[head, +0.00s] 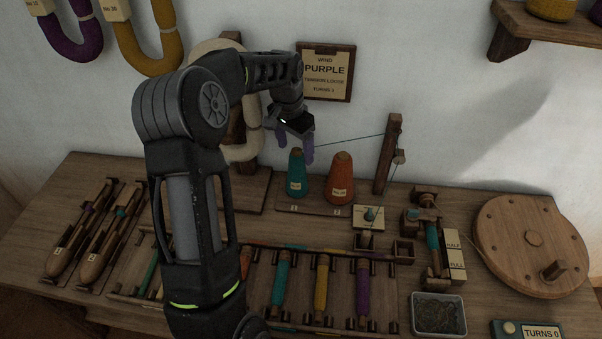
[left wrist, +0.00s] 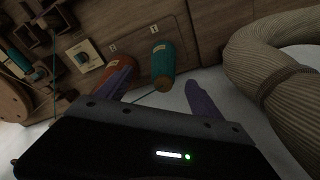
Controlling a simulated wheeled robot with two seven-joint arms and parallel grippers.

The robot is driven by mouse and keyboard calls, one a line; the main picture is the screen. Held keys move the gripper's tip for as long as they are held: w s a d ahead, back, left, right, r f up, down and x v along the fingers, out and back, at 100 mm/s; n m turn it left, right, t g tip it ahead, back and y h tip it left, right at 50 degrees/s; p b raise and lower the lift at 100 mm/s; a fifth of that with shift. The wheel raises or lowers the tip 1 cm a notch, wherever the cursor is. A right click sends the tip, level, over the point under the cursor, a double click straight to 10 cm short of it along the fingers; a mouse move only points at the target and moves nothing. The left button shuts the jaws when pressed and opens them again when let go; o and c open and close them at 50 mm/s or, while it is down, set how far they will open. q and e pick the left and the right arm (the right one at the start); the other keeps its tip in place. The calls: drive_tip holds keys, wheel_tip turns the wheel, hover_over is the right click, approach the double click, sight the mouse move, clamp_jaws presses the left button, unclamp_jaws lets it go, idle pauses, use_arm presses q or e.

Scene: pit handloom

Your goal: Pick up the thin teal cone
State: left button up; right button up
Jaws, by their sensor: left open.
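The thin teal cone (head: 297,174) stands upright on a wooden board at the back of the bench, with a tan tip and a pale label. It also shows in the left wrist view (left wrist: 163,66), lying in line with the gap between my purple fingers. My left gripper (head: 295,145) is open and empty, close above the cone's tip. Its fingers also show in the left wrist view (left wrist: 159,84). I cannot tell whether they touch the cone. My right gripper is not in view.
A wider orange cone (head: 340,180) stands just right of the teal one. A thread runs to a wooden post (head: 388,155) further right. A cream hank (head: 247,140) hangs close left. Bobbins lie in a rack (head: 345,290) in front.

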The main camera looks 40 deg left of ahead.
sight(294, 151)
use_arm(q)
drive_tip(key=shift+w+a+f+b, duration=0.25)
drive_tip(key=shift+w+f+b, duration=0.25)
drive_tip(key=shift+f, duration=0.35)
drive_tip(key=shift+s+a+f, duration=0.1)
drive_tip(key=shift+s, duration=0.1)
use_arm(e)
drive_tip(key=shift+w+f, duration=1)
use_arm(q)
drive_tip(key=shift+f, duration=0.1)
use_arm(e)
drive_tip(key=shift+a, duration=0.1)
use_arm(q)
drive_tip(key=shift+w+f, duration=0.2)
drive_tip(key=shift+f, duration=1.05)
drive_tip(key=shift+w+f, duration=0.2)
drive_tip(key=shift+f, duration=1.1)
drive_tip(key=shift+w+f, duration=0.2)
drive_tip(key=shift+f, duration=1.1)
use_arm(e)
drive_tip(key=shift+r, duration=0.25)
